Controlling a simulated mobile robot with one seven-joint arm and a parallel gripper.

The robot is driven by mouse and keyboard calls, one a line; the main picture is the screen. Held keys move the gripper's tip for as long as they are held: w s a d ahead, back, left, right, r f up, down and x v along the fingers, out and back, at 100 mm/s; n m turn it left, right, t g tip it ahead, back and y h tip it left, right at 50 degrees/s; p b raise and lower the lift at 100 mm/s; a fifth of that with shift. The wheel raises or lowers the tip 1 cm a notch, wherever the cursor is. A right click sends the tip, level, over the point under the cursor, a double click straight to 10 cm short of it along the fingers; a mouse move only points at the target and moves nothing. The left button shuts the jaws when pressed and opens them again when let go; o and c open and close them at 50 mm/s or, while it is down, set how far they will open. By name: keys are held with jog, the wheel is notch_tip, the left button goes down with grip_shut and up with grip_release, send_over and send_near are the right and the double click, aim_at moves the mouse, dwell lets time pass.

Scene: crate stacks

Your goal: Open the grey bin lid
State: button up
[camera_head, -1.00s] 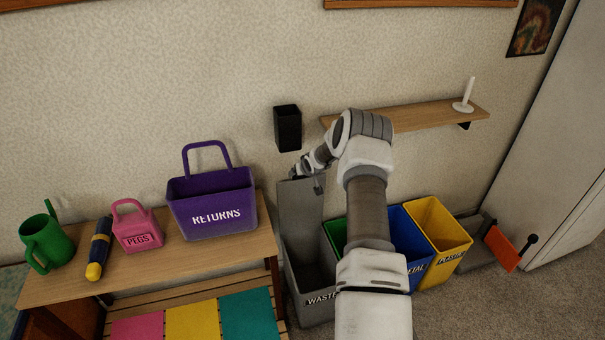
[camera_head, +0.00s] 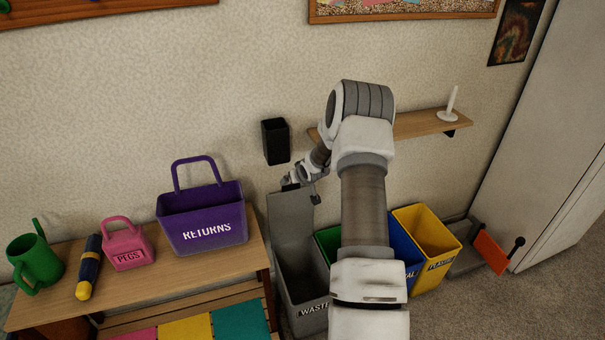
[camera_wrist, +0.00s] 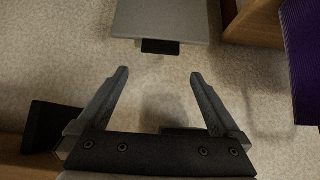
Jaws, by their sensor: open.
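The grey bin marked WASTE (camera_head: 308,310) stands on the floor beside the bench, its inside visible from above. Its grey lid (camera_head: 290,217) stands raised and upright at the back, near the wall. In the wrist view the lid (camera_wrist: 160,18) fills the top middle, with a dark tab (camera_wrist: 160,47) on its edge. My gripper (camera_head: 303,188) is by the lid's top edge. In the wrist view my gripper (camera_wrist: 159,75) is open, its fingers spread and empty, apart from the tab. My arm partly hides the bins to the right.
Green (camera_head: 326,241), blue (camera_head: 403,240) and yellow (camera_head: 428,236) bins stand to the right. A black holder (camera_head: 276,142) is on the wall, and a shelf (camera_head: 425,124) holds a candle (camera_head: 451,103). A purple RETURNS basket (camera_head: 204,220) stands on the bench (camera_head: 140,270) at left.

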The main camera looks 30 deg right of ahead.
jog(key=p+v, duration=0.1)
jog(key=v, duration=0.7)
jog(key=shift+r, duration=0.3)
jog(key=shift+s+r, duration=0.1)
jog(key=s+a+r+g+p, duration=0.1)
jog(key=s+a+r+p, duration=0.15)
jog(key=a+r, duration=0.4)
jog(key=s+a+r+p, duration=0.1)
jog(key=s+a+r, duration=0.25)
jog(key=r, duration=0.65)
jog(key=s+a+r+g+p, duration=0.1)
jog(key=s+a+r, duration=0.25)
jog(key=r, duration=0.45)
jog(key=s+a+r+n+p, duration=0.1)
jog(key=s+a+r, duration=0.2)
jog(key=s, duration=0.5)
jog(key=s+a+r+y+p, duration=0.1)
jog(key=s+a+r+p, duration=0.1)
jog(key=s+a+r, duration=0.2)
jog(key=s+a+r+n+g+y+p, duration=0.1)
jog(key=s+a+r, duration=0.2)
jog(key=s+a, duration=0.4)
jog(key=s, duration=0.4)
jog(key=shift+s+a+n, duration=0.25)
jog(key=shift+s+n, duration=0.05)
jog(key=shift+s, duration=0.05)
